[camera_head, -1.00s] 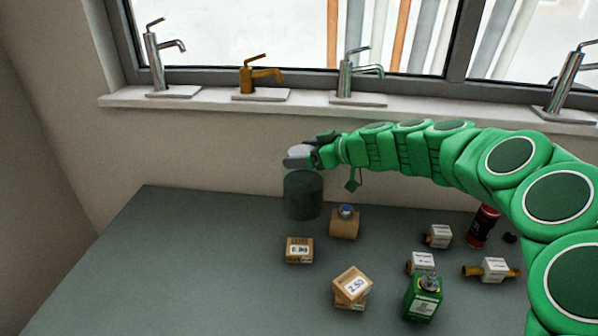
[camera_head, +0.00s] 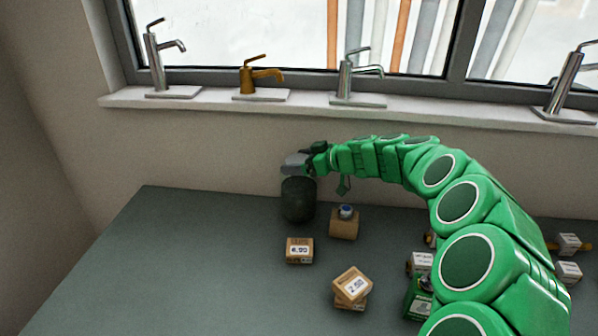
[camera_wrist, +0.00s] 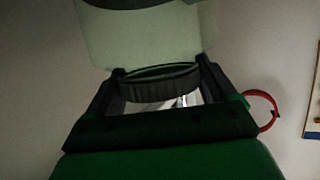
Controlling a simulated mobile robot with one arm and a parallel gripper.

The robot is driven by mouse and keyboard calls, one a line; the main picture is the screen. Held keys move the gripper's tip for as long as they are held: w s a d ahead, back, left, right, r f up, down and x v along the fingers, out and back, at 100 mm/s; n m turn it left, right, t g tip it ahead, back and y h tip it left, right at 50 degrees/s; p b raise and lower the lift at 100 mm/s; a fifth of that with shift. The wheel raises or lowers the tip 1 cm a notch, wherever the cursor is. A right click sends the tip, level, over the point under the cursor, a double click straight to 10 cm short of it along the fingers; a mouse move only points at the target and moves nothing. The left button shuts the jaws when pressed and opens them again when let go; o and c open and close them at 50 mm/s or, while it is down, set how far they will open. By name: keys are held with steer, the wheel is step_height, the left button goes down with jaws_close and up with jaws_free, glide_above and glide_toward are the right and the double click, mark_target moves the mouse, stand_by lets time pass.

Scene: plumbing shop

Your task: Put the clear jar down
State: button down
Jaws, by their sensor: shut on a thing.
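The clear jar (camera_head: 298,202) is a see-through cylinder that looks dark grey-green against the table in the head view. It is upright at the back of the table, close to the wall. My gripper (camera_head: 297,168) is at its top. In the wrist view the jar's pale clear body (camera_wrist: 145,42) fills the top middle. My gripper's two dark fingers (camera_wrist: 160,82) are shut around its dark ridged lid. The jar's base is at the tabletop in the picture, but I cannot tell whether it touches.
The grey-green table (camera_head: 190,250) is clear left of the jar. A box with a blue-topped item (camera_head: 344,224) stands close at its right. A priced box (camera_head: 299,250) and stacked boxes (camera_head: 351,288) are in front. Taps line the sill (camera_head: 215,103) behind.

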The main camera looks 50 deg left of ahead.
steer(key=shift+w, duration=0.1)
steer(key=shift+a+f, duration=0.2)
steer(key=shift+f, duration=1.65)
jaws_free()
steer(key=shift+w, duration=0.1)
steer(key=v, duration=1.2)
steer(key=shift+r, duration=0.2)
